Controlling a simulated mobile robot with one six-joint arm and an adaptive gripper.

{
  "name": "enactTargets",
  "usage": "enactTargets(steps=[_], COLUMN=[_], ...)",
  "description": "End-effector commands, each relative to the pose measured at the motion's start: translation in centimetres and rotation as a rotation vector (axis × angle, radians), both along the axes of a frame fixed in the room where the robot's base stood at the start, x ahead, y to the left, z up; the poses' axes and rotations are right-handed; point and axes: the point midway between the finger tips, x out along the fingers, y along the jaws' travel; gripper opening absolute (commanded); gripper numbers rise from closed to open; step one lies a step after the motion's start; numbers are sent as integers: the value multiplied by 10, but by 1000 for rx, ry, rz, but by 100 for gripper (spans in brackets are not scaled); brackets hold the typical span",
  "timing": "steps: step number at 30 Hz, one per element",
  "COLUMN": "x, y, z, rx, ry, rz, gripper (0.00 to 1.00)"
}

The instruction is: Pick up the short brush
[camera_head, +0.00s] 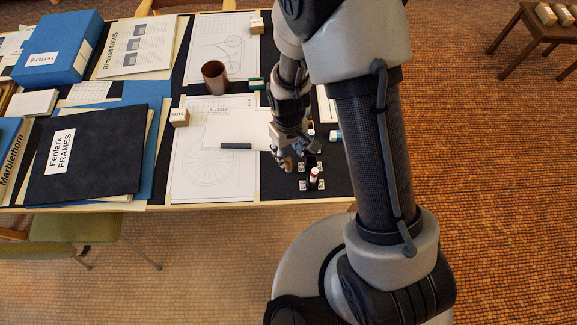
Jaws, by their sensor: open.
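I cannot make out a short brush with certainty. My gripper (287,162) hangs open over the right part of the drafting table, at the right edge of a drawing sheet. Just right of it, a small red-and-white upright item (314,175) stands by a black holder with small white blocks at its corners (302,185). Another small white-and-red tip (311,132) shows behind the gripper. A short dark teal bar (236,146) lies on the sheet left of the gripper. My arm and fingers hide part of the table around the holder.
A brown cup (215,77), a small green item (257,84) and small wooden blocks (180,117) stand on the table. A dark folder (88,155) and a blue box (58,47) fill the left. The table's front edge (200,207) runs close to my gripper.

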Motion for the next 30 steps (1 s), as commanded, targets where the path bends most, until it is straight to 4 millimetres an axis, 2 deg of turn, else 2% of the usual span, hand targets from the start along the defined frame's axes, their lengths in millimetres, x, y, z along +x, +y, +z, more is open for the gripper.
enactTargets(steps=[5,10,15,21,30], x=[-4,-14,-13,-12,-13], y=[0,1,1,1,1], z=[-10,-35,-54,-53,-53], rx=[0,-1,0,0,0], ry=[1,3,0,-1,-1], rz=[1,1,0,0,0], gripper=[42,42,42,42,22])
